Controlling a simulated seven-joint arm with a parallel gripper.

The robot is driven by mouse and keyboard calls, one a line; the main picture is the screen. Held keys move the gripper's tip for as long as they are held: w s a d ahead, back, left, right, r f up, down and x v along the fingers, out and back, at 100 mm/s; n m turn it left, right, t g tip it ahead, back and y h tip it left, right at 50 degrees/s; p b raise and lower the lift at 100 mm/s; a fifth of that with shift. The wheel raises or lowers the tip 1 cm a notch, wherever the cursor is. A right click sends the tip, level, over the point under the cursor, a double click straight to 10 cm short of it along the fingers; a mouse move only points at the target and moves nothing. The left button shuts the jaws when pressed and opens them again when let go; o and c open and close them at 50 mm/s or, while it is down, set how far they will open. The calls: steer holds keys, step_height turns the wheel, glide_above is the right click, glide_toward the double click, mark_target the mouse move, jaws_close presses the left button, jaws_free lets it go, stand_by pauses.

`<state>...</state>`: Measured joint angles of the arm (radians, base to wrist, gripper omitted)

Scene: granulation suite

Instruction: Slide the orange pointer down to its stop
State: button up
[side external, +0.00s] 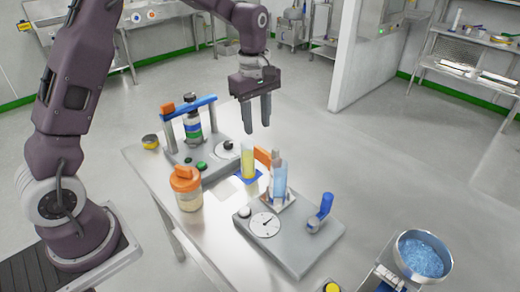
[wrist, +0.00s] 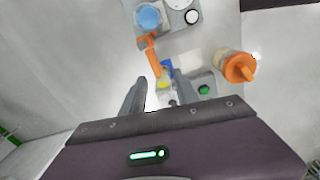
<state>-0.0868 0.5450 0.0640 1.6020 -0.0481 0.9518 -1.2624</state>
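An orange piece (side external: 262,156), which looks like the pointer, stands upright just behind a yellow-filled cylinder (side external: 248,161) on the table. Its lower part is hidden by the cylinder in the side view. In the wrist view the orange piece (wrist: 153,62) shows as a long strip ahead of the fingers, beside a blue base (wrist: 167,68). Its stop cannot be made out. My gripper (side external: 254,114) is open and empty, fingers down, above the cylinder and apart from the orange piece. Its two fingers also show in the wrist view (wrist: 160,90).
A blue-barred stand (side external: 203,101) with a bottle and another orange block is left of the gripper. An orange-lidded jar (side external: 187,199) stands in front. A dial device (side external: 292,238) with a clear bottle (side external: 279,182) is to the right, near a bowl of blue granules (side external: 422,258).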

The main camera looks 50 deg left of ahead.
mark_target(260, 148)
steer(key=shift+n+g, duration=0.3)
steer(key=shift+n, duration=0.5)
steer(key=f, duration=0.1)
steer(key=w+f, duration=0.1)
steer(key=f, duration=0.2)
steer(key=shift+w+a, duration=0.4)
step_height(260, 148, down, 7)
steer(key=shift+r, duration=0.15)
jaws_close()
